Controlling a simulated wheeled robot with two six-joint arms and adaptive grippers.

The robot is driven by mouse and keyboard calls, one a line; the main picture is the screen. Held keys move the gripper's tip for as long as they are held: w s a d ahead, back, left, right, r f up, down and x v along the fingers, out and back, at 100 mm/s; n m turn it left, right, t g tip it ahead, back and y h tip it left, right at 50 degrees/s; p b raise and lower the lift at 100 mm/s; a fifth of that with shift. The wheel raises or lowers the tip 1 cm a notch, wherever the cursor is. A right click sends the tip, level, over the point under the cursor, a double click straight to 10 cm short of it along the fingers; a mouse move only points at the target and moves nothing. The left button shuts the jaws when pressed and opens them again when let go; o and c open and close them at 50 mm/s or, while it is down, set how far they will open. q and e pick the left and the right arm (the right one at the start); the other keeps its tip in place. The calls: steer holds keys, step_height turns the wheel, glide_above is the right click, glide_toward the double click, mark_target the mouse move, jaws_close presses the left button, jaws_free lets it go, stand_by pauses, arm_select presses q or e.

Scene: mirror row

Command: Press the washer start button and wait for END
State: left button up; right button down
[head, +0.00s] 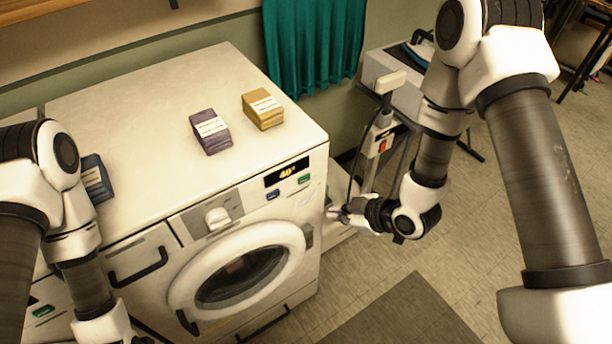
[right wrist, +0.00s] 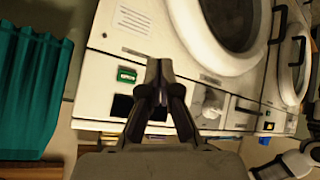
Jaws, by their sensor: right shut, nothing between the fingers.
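The white washer (head: 200,100) stands at the left centre in the head view, its round door (head: 243,265) shut. Its dark display (head: 287,172) reads "40°" in orange. A green button (head: 304,179) sits below the display, and it also shows in the right wrist view (right wrist: 126,75). A second, dark button (head: 272,195) is to its left. My right gripper (head: 336,212) is shut and empty, just right of the washer's front edge in the head view. In the right wrist view its fingertips (right wrist: 159,68) point at the panel, beside the green button. Contact cannot be told. My left gripper is out of view.
A purple stack (head: 210,132) and a yellow stack (head: 263,110) lie on the washer top. A dark blue stack (head: 95,178) is farther left. A teal curtain (head: 313,45) hangs behind. A grey mat (head: 405,315) lies on the tiled floor, with open floor around it.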

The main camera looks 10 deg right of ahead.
mark_target(304, 179)
steer(key=w+a, duration=0.3)
steer(key=w, duration=0.5)
steer(key=shift+w+p, duration=0.15)
steer(key=shift+p, duration=0.25)
steer(key=shift+w+a, duration=0.1)
steer(key=shift+w, duration=0.05)
stand_by(1.0)
steer(key=shift+w+a, duration=0.1)
steer(key=shift+w, duration=0.15)
steer(key=shift+w+a, duration=0.15)
steer(key=shift+w, duration=0.2)
stand_by(0.5)
steer(key=shift+s, duration=0.1)
steer(key=shift+s+d, duration=0.3)
steer(key=shift+s, duration=0.35)
